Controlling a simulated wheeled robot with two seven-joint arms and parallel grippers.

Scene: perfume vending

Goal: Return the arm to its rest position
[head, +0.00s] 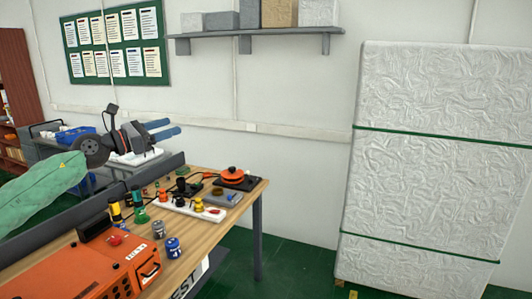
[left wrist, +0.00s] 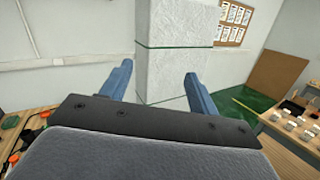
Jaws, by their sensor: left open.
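My left gripper (head: 174,128) is at the upper left of the head view, raised near the far side of the wooden table (head: 222,232). Its two blue fingers point right and stand apart. The left wrist view shows the same gripper (left wrist: 160,72) open, with nothing between its fingers. Beyond them is a tall white wrapped block (left wrist: 174,60). My right gripper is not in view.
On the table are an orange case (head: 80,275), small blue-lidded jars (head: 173,248), a white strip with coloured knobs (head: 186,208) and an orange round item (head: 232,173). The tall block (head: 440,130) stands right. Green floor (head: 300,262) between is open.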

